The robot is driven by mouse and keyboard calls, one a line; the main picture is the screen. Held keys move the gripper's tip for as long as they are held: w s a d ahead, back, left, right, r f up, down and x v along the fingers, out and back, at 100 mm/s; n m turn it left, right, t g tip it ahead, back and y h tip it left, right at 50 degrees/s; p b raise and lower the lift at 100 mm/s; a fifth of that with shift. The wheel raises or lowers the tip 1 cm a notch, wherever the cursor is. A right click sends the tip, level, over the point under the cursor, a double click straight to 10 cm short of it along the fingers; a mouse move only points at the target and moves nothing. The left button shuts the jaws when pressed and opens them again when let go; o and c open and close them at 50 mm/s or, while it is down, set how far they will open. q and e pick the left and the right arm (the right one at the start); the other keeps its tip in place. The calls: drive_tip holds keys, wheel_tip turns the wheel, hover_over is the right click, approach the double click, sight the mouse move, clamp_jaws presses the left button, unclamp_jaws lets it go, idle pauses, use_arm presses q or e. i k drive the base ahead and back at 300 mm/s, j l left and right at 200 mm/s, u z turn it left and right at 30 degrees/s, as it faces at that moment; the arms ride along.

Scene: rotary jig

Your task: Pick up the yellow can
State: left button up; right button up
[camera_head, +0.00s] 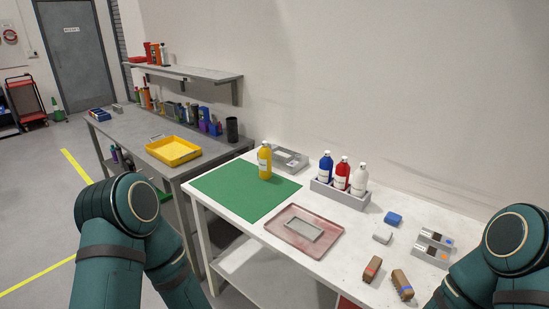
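The yellow can (265,162) looks like a yellow bottle with a white cap and a pale label. It stands upright near the back right edge of the green mat (225,190) on the white table. Nothing touches it from my side. My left arm shows at the lower left and my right arm at the lower right. Both are teal and well apart from the can. Neither gripper is in the picture.
A grey rack (340,194) holds blue, red and white bottles right of the mat. A grey fixture (290,158) stands behind the can. A reddish tray (288,232) lies in front. Small blocks and brushes lie on the right. A yellow tray (173,157) sits on the grey bench.

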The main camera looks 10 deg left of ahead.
sight(265, 153)
drive_tip(key=j+z, duration=0.1)
drive_tip(key=z, duration=0.5)
drive_tip(key=i+j+z, duration=0.1)
drive_tip(key=j+z, duration=0.2)
drive_tip(key=j, duration=0.15)
drive_tip(key=j+z, duration=0.35)
drive_tip(key=j, duration=0.15)
drive_tip(key=j+z, duration=0.15)
drive_tip(key=j, duration=0.85)
drive_tip(key=k+j+z, duration=0.2)
drive_tip(key=j, duration=0.8)
drive_tip(key=i, duration=0.1)
